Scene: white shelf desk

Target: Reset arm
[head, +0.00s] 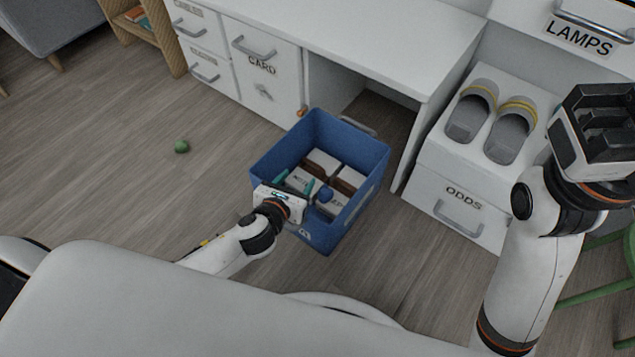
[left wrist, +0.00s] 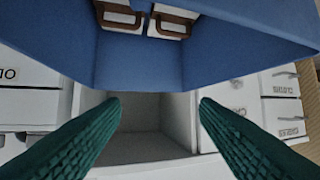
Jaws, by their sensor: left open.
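My left gripper (head: 296,184) is open, its two teal fingers spread over the near left part of a blue bin (head: 361,152). Nothing shows between the fingers in the left wrist view (left wrist: 160,115), where the blue bin wall (left wrist: 140,62) fills the upper part. Whether the gripper touches the bin I cannot tell. My right gripper (head: 603,120) is raised at the right edge, dark and partly cut off; its jaw opening does not show clearly.
A green ball (head: 182,146) lies on open floor at left. The white desk (head: 350,32) stands behind. Grey slippers (head: 510,135) sit on the ODDS drawer unit (head: 452,185). A green chair (head: 600,272) is at right.

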